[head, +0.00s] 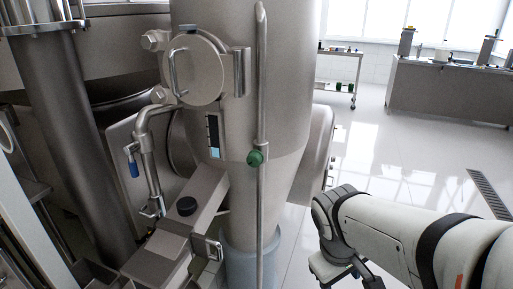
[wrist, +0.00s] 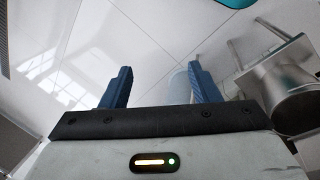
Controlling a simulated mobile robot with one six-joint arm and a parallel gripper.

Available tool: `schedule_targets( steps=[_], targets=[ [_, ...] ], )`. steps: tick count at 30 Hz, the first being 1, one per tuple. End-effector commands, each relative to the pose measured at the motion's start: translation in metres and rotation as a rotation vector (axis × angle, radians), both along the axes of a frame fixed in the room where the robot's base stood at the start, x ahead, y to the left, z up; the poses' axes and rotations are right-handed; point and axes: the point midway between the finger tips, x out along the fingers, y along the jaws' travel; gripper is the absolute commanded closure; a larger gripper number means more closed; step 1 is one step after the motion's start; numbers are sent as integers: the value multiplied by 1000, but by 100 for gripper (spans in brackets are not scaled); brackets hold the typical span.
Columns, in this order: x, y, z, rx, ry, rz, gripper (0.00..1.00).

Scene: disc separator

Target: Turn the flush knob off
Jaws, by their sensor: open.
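A green knob (head: 256,158) sits on a thin vertical steel pipe (head: 261,90) in front of the large steel vessel. A black round knob (head: 186,205) sits on the steel housing lower left, and a blue-handled lever (head: 133,165) hangs on a bent pipe further left. No label shows which one is the flush knob. My gripper (wrist: 159,72) is open and empty in the wrist view, its two blue fingers apart over the floor. In the head view my arm reaches in from the right, lower than the green knob and apart from it; the fingertips cannot be made out there.
The large steel vessel (head: 285,60) fills the middle of the head view. Steel parts (wrist: 295,85) stand to the right of my fingers in the wrist view. The tiled floor (head: 375,155) is open to the right, with a bench (head: 440,95) and a cart (head: 337,80) behind.

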Motion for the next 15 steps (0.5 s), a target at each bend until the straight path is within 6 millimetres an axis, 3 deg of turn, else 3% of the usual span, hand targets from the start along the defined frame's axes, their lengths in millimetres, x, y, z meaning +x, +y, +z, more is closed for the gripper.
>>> schedule_targets(
  steps=[5, 8, 11, 15],
  targets=[
    [43, -2, 10, -419, 113, 582, 44],
    [77, 12, 28, -682, 163, 885, 44],
    [112, 42, 52, -965, 199, 1154, 44],
    [148, 105, 85, -1351, 221, 1433, 44]
  ],
)
